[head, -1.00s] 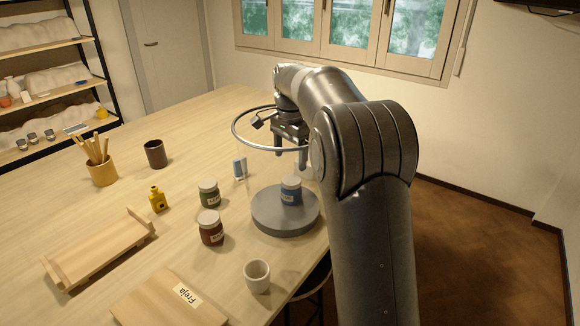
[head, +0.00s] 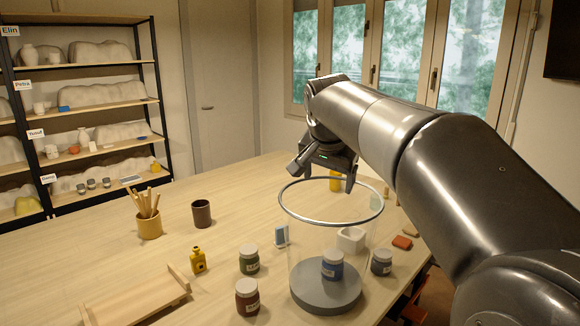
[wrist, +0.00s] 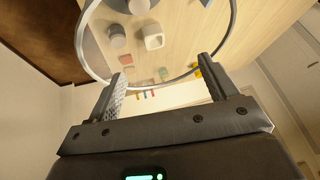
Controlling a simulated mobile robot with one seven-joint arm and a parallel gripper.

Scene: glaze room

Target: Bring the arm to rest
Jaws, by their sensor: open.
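My gripper (head: 331,182) is open and empty in the head view. It is raised above the far part of the wooden table (head: 180,243), behind the metal ring of a clear cylinder. In the wrist view my gripper (wrist: 166,87) shows two spread fingers with nothing between them. My arm reaches in from the right side of the head view.
A clear cylinder with a metal ring (head: 290,207) stands around a grey turntable (head: 326,293) bearing a blue-labelled jar (head: 332,265). Nearby are a grey jar (head: 381,262), a white square pot (head: 351,240) and a brush cup (head: 149,226). Shelves (head: 95,104) stand at left.

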